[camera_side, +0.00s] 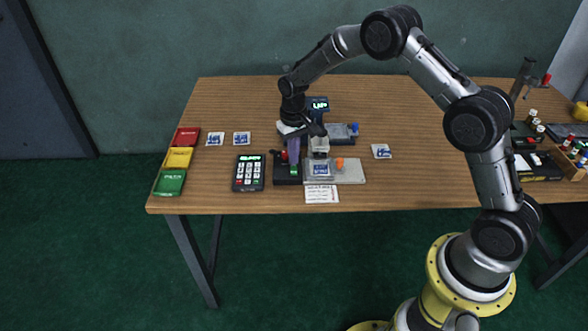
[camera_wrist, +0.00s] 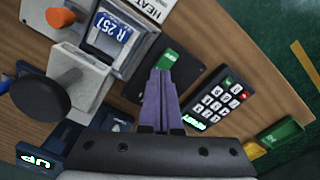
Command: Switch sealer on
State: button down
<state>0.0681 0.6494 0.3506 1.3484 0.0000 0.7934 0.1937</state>
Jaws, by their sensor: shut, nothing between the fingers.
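The sealer's grey base (camera_side: 352,174) is at the table's front edge, with an orange knob (camera_side: 340,163) and a blue-labelled square (camera_side: 320,169) on it. The orange knob (camera_wrist: 60,17) and the label reading R 257 (camera_wrist: 111,28) show in the wrist view. A black box (camera_side: 287,181) stands at the base's left, with a green patch (camera_side: 294,170) and a small red part (camera_side: 284,155). My gripper (camera_side: 294,162), with purple fingers, is shut and empty, pointing down over the black box. In the wrist view its tips (camera_wrist: 162,71) appear beside the green patch (camera_wrist: 167,58); contact cannot be told.
A keypad (camera_side: 248,173) lies to the left. Red (camera_side: 186,136), yellow (camera_side: 178,157) and green (camera_side: 170,182) blocks line the left edge. A printed card (camera_side: 322,194) lies in front of the sealer. A screen reading UP (camera_side: 318,104) stands behind. Table right of the sealer is mostly clear.

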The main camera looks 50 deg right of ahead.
jog(key=shift+f, duration=0.55)
jog(key=shift+r, duration=3.55)
